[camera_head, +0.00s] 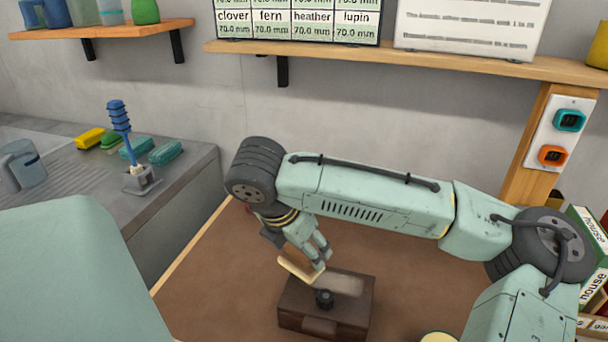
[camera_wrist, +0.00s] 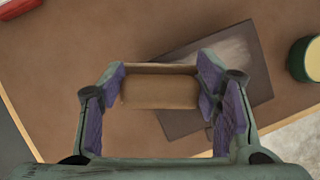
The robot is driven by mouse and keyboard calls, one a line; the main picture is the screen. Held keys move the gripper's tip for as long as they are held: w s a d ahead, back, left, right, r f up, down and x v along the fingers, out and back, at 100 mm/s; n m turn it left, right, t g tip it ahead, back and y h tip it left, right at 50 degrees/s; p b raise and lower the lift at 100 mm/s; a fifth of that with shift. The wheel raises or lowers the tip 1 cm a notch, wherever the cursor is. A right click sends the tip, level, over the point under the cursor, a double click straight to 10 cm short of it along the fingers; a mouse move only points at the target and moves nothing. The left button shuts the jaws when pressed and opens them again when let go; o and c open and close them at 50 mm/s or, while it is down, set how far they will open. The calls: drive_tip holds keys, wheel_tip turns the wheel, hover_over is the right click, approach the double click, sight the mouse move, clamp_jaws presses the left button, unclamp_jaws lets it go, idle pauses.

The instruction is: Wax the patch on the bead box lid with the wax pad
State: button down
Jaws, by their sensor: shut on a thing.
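The bead box (camera_head: 318,318) is a dark brown box standing on the brown table. Its lid carries a pale patch (camera_head: 343,284) and a dark round knob (camera_head: 324,298). In the wrist view the pale patch (camera_wrist: 228,58) shows beyond my gripper. The wax pad (camera_head: 300,270) is a tan block held by my gripper (camera_head: 318,264), above and at the left rear of the lid. In the wrist view the wax pad (camera_wrist: 160,90) sits between the two fingers of my gripper (camera_wrist: 160,92). It hides part of the lid there.
A green container with a cream top (camera_wrist: 308,60) stands right of the box. Books (camera_head: 592,255) stand at the right edge. A grey counter (camera_head: 80,205) at left holds a blue brush (camera_head: 119,118) and sponges. The table (camera_head: 215,290) left of the box is clear.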

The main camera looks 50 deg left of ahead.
drive_tip(key=shift+f+b, duration=0.45)
drive_tip(key=shift+f, duration=0.45)
idle(0.8)
drive_tip(key=shift+d, duration=0.1)
drive_tip(key=shift+w+d+p, duration=0.2)
drive_tip(key=shift+w+d, duration=0.4)
drive_tip(key=shift+d, duration=0.3)
drive_tip(key=shift+w+d+p, duration=0.2)
drive_tip(key=shift+w+d, duration=0.4)
drive_tip(key=shift+d, duration=0.25)
drive_tip(key=shift+w+d, duration=0.6)
drive_tip(key=shift+d, duration=0.3)
drive_tip(key=shift+w+d, duration=0.6)
drive_tip(key=shift+d, duration=0.3)
drive_tip(key=shift+w+d+p, duration=0.2)
drive_tip(key=shift+w+d, duration=0.4)
drive_tip(key=shift+d, duration=0.3)
drive_tip(key=shift+w+d+p, duration=0.15)
drive_tip(key=shift+w+d, duration=0.45)
drive_tip(key=shift+d, duration=0.3)
